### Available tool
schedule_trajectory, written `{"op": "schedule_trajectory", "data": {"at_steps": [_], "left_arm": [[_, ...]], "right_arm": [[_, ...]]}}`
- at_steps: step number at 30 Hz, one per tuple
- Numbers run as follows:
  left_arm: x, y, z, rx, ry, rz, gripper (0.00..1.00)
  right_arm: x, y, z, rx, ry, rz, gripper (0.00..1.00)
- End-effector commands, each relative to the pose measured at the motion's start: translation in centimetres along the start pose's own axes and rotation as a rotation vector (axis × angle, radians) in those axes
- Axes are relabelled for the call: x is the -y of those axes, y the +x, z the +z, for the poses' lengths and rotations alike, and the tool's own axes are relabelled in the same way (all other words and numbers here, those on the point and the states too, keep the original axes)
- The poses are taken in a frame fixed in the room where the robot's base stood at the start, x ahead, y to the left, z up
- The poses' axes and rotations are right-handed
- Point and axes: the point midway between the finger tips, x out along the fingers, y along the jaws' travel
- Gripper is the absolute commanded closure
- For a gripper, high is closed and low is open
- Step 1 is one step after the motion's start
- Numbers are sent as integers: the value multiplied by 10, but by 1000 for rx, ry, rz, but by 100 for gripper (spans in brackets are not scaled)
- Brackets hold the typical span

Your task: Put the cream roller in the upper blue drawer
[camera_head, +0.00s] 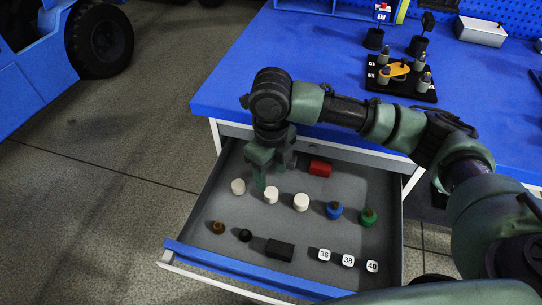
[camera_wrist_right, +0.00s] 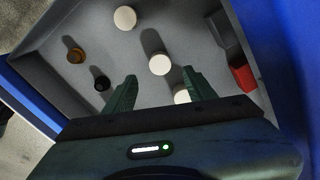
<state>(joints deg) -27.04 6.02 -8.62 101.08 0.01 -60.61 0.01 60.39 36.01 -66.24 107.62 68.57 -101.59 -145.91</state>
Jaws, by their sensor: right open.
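The upper blue drawer (camera_head: 240,268) is pulled out below the blue worktop, its grey inside in view. Three pale cream-white rollers stand in it: a left one (camera_head: 238,186), a middle one (camera_head: 271,195) and a right one (camera_head: 301,202). Their shades are too close to single one out surely. My right gripper (camera_head: 267,178) is over the drawer, fingers down, near the left and middle rollers. In the right wrist view the gripper (camera_wrist_right: 160,85) is open and empty, with the middle roller (camera_wrist_right: 160,64) ahead of its fingers. The right roller (camera_wrist_right: 182,96) is partly hidden. My left gripper is out of view.
The drawer also holds a red block (camera_head: 320,168), a black block (camera_head: 280,250), blue (camera_head: 334,210) and green (camera_head: 368,217) knobs, a brown knob (camera_head: 218,227), a small black knob (camera_head: 245,235) and numbered white pieces (camera_head: 348,260). A black fixture (camera_head: 400,88) stands on the worktop (camera_head: 232,90).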

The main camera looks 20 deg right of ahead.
Motion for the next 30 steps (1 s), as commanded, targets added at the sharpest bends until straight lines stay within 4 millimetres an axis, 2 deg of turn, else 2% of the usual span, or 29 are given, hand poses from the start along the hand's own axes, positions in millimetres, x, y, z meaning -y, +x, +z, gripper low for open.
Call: {"op": "schedule_trajectory", "data": {"at_steps": [1,3,9,27,30], "left_arm": [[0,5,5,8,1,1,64],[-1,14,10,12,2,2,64],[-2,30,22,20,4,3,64],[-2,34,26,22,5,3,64],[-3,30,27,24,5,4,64]], "right_arm": [[0,-14,1,3,0,0,45],[0,-27,1,3,0,-1,45],[0,-50,0,0,-1,1,45],[0,-54,0,-1,0,1,45],[0,-62,0,0,0,1,45]]}}
